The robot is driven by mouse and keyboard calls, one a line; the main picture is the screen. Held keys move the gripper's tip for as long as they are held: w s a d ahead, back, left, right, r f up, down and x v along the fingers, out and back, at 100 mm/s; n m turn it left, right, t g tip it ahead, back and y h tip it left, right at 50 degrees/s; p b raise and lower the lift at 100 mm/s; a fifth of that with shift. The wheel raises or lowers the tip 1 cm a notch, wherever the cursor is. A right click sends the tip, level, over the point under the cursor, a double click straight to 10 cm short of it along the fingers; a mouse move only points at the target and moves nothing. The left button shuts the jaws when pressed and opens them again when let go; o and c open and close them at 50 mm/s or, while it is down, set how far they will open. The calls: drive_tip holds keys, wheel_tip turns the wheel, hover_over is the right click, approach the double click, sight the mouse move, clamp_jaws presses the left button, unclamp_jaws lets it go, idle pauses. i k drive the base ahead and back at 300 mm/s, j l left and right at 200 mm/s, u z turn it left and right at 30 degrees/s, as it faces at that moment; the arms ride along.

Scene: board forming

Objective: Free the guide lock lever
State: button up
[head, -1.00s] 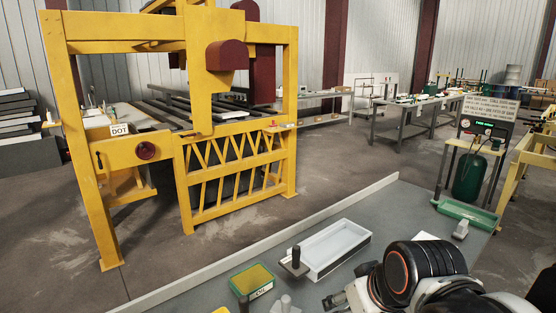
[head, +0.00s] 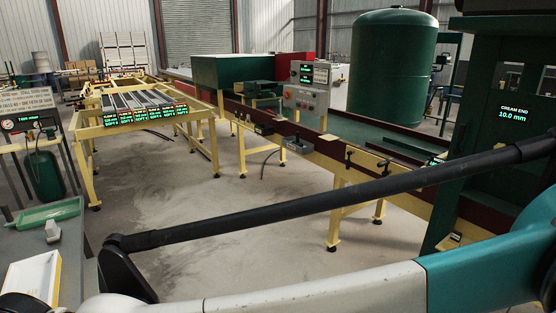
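Two small dark handles stand on the cream side rail (head: 335,166) of the long green and dark red machine in the head view. One handle (head: 349,160) is left of the other handle (head: 383,168). They are too small to tell whether either is the guide lock lever, or whether it is locked. My gripper is not in view. Only links of my arm show, crossing the foreground, and they hide part of the floor and the machine's near end.
A green cabinet reading "CREAM END 10.0 mm" (head: 508,111) stands at right. A control box (head: 306,90) and large green tank (head: 392,68) are behind the rail. A yellow roller table (head: 84,133) stands at left. The floor (head: 225,212) between is open.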

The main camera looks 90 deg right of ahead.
sight(349, 161)
drive_tip(key=z, duration=1.6)
drive_tip(key=l+z, duration=0.1)
drive_tip(key=z, duration=0.3)
drive_tip(key=l+z, duration=0.1)
drive_tip(key=z, duration=0.3)
drive_tip(key=l+z, duration=0.15)
drive_tip(key=z, duration=0.7)
drive_tip(key=i+l, duration=0.2)
drive_tip(key=l, duration=0.15)
drive_tip(key=i+l, duration=0.2)
drive_tip(key=i+j+u, duration=0.1)
drive_tip(key=i, duration=0.4)
drive_tip(key=i+j+u, duration=0.1)
drive_tip(key=i, duration=0.45)
drive_tip(key=k+l, duration=0.1)
drive_tip(key=i+j, duration=0.1)
drive_tip(key=j+z, duration=0.05)
drive_tip(key=j, duration=0.05)
